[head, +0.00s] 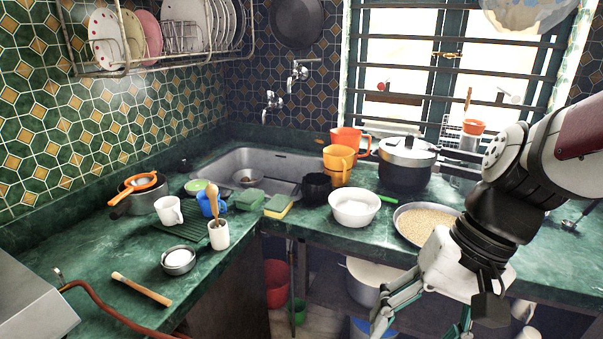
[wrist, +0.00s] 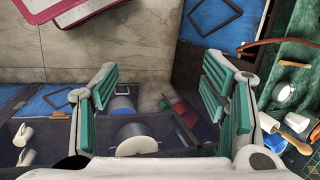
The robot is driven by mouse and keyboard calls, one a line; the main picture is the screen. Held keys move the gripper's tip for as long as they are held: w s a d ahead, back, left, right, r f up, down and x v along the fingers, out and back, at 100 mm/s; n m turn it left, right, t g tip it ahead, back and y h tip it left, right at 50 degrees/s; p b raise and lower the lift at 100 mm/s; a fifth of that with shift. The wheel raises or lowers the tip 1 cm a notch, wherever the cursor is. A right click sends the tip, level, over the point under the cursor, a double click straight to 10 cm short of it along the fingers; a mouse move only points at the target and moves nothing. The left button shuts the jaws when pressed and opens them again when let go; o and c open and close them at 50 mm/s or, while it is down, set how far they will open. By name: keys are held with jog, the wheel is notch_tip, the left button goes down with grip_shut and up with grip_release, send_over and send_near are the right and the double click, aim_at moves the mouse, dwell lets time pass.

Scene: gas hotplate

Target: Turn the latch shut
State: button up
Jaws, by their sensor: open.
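A small brass-coloured fitting (head: 448,54), which looks like a latch, is on the blue window frame (head: 432,75) at the back right in the head view. It is too small to tell how it is turned. My gripper (head: 424,318) is at the lower right in the head view, in front of the counter, pointing down and well apart from the fitting. Its fingertips are cut off by the bottom edge there. In the wrist view my gripper (wrist: 160,92) is open, its two green-padded fingers wide apart with nothing between them. The wrist view shows no latch.
The green counter (head: 110,240) holds a white bowl (head: 355,208), a lidded pot (head: 407,162), a grain plate (head: 425,224) and several cups. Horizontal bars (head: 400,97) cross the window. A red hose (head: 105,314) runs by a metal appliance (head: 35,310). Floor (wrist: 125,45) shows below my gripper.

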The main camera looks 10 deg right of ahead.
jog(key=w+d+f+m+t+y+b, duration=0.2)
jog(key=w+d+f+m+y+b, duration=0.2)
jog(key=w+f+m+y+b, duration=0.55)
jog(key=w+d+f+m+t+h+b, duration=0.2)
jog(key=w+d+f+m+t+b, duration=0.1)
jog(key=d+f+m+t, duration=0.5)
jog(key=w+d+f+m+t+h+b, duration=0.2)
jog(key=w+d+f+m+t+b, duration=0.3)
jog(key=d+f, duration=0.6)
jog(key=s+d+f+m+h+b, duration=0.2)
jog(key=s+d+f+m+h, duration=0.3)
jog(key=f, duration=0.4)
jog(key=s+d+f+m+h+b, duration=0.3)
jog(key=s+f+m+h, duration=0.15)
jog(key=f+h, duration=0.35)
jog(key=s+d+f+m+h+b, duration=0.2)
jog(key=s+d+f+m+h, duration=0.3)
jog(key=f, duration=0.5)
jog(key=a+r+b+x, duration=0.1)
jog(key=b+x, duration=0.3)
jog(key=x, duration=1)
jog(key=shift+w+m+t, duration=0.3)
jog(key=shift+w+m, duration=0.1)
jog(key=shift+w, duration=0.15)
jog(key=shift+h, duration=0.25)
jog(key=c, duration=1.1)
